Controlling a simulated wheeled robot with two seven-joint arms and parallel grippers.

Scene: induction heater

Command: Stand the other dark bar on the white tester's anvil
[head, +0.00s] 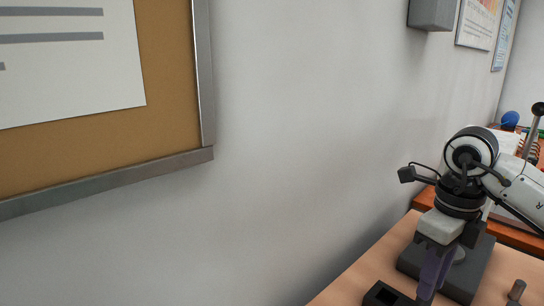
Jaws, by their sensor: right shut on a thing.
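My right gripper (430,296) points down over the desk at the lower right, its fingers close together. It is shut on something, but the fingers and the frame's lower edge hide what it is. A dark grey base (483,262) with a pale round piece (459,256) on it stands just behind the fingers; I cannot tell whether it is part of the white tester. A short grey-brown cylinder (517,289) stands upright to the right of the gripper. I cannot make out the other dark bar for certain. My left gripper is out of view.
A black block with a square recess (386,295) sits left of the fingers on the wooden desk (372,272). A lever with a black knob (535,122) rises at the far right. A cork board (165,90) and grey box (431,14) hang on the bare wall.

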